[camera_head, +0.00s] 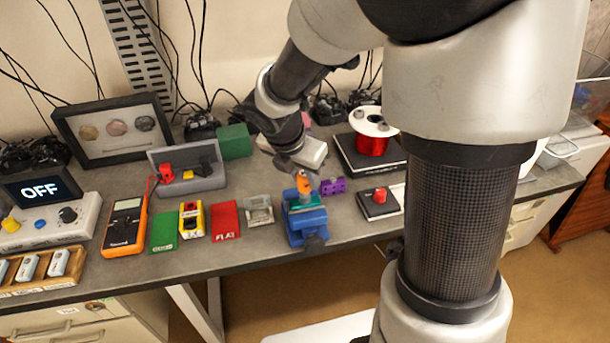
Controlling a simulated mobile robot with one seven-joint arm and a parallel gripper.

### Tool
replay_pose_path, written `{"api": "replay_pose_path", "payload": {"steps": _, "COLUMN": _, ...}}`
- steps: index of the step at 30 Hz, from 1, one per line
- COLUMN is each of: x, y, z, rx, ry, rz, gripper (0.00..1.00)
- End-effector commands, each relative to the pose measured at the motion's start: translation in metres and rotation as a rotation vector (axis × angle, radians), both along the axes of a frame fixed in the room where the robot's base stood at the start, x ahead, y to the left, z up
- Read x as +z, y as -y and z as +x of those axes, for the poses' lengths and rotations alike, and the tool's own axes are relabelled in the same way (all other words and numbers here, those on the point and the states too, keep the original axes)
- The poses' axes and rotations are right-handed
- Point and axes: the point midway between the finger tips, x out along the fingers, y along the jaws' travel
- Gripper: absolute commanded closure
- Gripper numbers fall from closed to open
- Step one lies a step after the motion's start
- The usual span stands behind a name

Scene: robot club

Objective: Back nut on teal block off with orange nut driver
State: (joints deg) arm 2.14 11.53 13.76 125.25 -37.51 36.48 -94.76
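The teal block (301,203) sits in the jaws of a blue vise (308,226) at the bench's front edge. The orange nut driver (304,186) stands roughly upright over the block, its lower end at or just above the block's top. My gripper (301,174) is at the driver's upper end and appears shut on it. The fingers are small and partly hidden by my wrist. The nut is not visible, and I cannot tell whether the driver is seated on it.
A purple block (332,187) lies right of the vise, near a box with a red button (379,201). A clear grey tray (259,211) and a red mat (225,220) lie to the left. A red wire spool (371,138) stands behind.

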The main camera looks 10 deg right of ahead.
Motion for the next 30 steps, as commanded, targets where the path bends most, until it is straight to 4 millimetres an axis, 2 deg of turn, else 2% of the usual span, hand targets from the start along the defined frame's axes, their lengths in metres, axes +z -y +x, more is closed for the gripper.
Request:
{"api": "replay_pose_path", "payload": {"steps": 1, "x": -0.0001, "y": 0.0000, "z": 0.0000, "rx": 0.000, "ry": 0.000, "rz": 0.000, "gripper": 0.92}}
{"api": "replay_pose_path", "payload": {"steps": 2, "x": -0.0001, "y": 0.0000, "z": 0.0000, "rx": 0.000, "ry": 0.000, "rz": 0.000, "gripper": 0.96}}
{"api": "replay_pose_path", "payload": {"steps": 8, "x": 0.0020, "y": 0.0002, "z": 0.0000, "rx": 0.030, "ry": -0.001, "rz": 0.000, "gripper": 0.96}}
{"api": "replay_pose_path", "payload": {"steps": 30, "x": 0.0025, "y": 0.0006, "z": -0.0005, "rx": 0.323, "ry": -0.002, "rz": 0.001, "gripper": 0.96}}
